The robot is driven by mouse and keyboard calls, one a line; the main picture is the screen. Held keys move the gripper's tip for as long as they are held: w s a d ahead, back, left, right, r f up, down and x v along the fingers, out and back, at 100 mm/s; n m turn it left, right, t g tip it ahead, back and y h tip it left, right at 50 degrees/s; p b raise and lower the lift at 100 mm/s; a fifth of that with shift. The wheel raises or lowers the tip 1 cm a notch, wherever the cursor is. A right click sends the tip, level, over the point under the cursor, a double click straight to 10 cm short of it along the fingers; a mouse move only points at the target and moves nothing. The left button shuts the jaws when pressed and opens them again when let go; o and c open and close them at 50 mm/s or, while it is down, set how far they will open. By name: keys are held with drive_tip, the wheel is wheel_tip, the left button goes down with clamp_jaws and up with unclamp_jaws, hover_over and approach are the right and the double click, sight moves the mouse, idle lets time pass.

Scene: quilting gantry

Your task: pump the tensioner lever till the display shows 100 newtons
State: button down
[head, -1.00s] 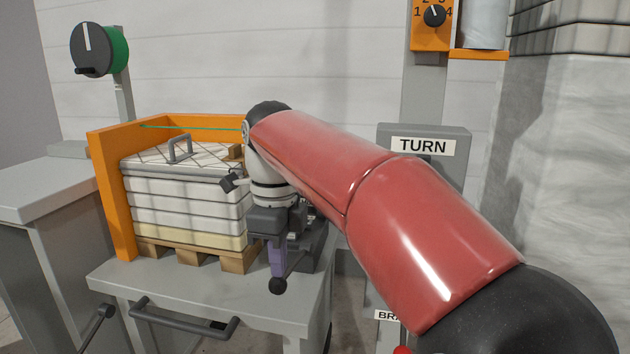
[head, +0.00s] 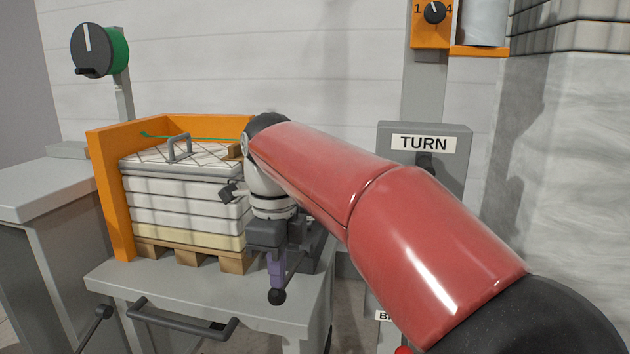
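The tensioner lever shows as a dark rod with a black ball knob (head: 277,297), slanting down toward me at the front right of the pallet stack. My gripper (head: 276,270) points down at the rod, with its purple finger just above the knob. The fingers overlap in this view, so I cannot tell whether they are closed around the rod or only pressing on it. The tensioner body (head: 307,255) is mostly hidden behind my gripper and arm. A green strap (head: 200,138) runs over the stack. No newton display is visible.
The quilted stack (head: 187,205) stands on a pallet inside an orange corner frame (head: 112,200). The grey table (head: 215,282) has a front handle (head: 185,318). A TURN box (head: 455,160) and a dial (head: 434,13) are behind my red arm. A green reel (head: 100,50) is at upper left.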

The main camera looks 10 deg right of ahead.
wheel_tip(320, 180, up, 17)
drive_tip(key=p, duration=1)
idle(0.4)
drive_tip(key=shift+d, duration=0.1)
drive_tip(key=s+d+f+n+t, duration=0.2)
drive_tip(key=s+d+f+n, duration=0.5)
drive_tip(key=n, duration=0.4)
drive_tip(key=s+d+f+n+t, duration=0.3)
drive_tip(key=s+d+f+n, duration=0.4)
drive_tip(key=s+f+n, duration=0.2)
wheel_tip(320, 180, down, 3)
drive_tip(key=shift+s+d+r+n+t, duration=0.1)
drive_tip(key=shift+s+d+n+t, duration=0.25)
drive_tip(key=shift+n, duration=0.65)
drive_tip(key=shift+r, duration=0.1)
